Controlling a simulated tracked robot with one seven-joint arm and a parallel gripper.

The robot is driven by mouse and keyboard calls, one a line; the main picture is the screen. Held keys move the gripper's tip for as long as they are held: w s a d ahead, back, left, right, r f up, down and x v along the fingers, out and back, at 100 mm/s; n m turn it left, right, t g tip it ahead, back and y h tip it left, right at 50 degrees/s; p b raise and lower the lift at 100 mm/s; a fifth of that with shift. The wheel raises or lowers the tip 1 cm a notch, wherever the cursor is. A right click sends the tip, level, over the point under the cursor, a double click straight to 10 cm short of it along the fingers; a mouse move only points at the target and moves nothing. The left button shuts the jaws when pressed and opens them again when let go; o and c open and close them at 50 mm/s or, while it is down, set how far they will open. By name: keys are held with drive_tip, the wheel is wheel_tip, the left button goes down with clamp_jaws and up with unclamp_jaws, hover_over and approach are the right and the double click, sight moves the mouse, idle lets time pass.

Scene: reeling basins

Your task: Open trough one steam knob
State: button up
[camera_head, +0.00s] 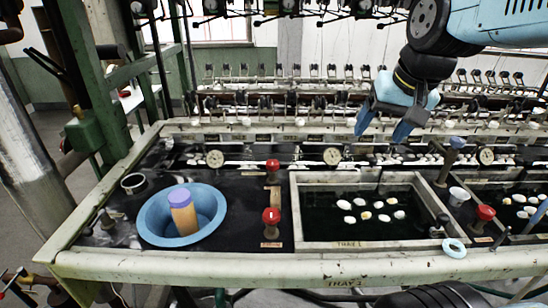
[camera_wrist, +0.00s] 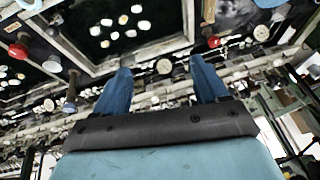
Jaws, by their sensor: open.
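Several red knobs show on the bench. In the head view one (camera_head: 271,216) stands between the blue basin and the framed trough, with a small label at its foot too small to read. A second red knob (camera_head: 272,165) is behind it, and a third (camera_head: 484,213) is right of the trough. I cannot tell from the labels which is the steam knob. My gripper (camera_head: 383,122) is open and empty, above the back of the bench, apart from all knobs. In the wrist view my gripper (camera_wrist: 160,68) has red knobs beyond it at left (camera_wrist: 18,50) and right (camera_wrist: 213,41).
A blue basin (camera_head: 152,222) holds an orange cylinder with a purple top (camera_head: 183,212). The framed trough (camera_head: 360,246) holds dark water and several white cocoons. A blue-topped post (camera_head: 448,160) and pale cup (camera_head: 458,196) stand to its right. Reeling machinery fills the back.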

drive_tip(key=w+a+m+g, duration=0.2)
drive_tip(key=w+a, duration=0.1)
drive_tip(key=w, duration=0.7)
drive_tip(key=m+g+h, duration=0.1)
drive_tip(key=m+g, duration=0.2)
drive_tip(key=m, duration=0.3)
hover_over(273, 162)
wheel_tip(273, 162, down, 12)
wheel_tip(273, 162, down, 14)
drive_tip(key=shift+a+r, duration=0.1)
drive_tip(key=shift+r, duration=0.15)
drive_tip(key=c, duration=1)
drive_tip(key=shift+d, duration=0.25)
drive_tip(key=shift+c, duration=0.3)
drive_tip(key=shift+a, duration=0.15)
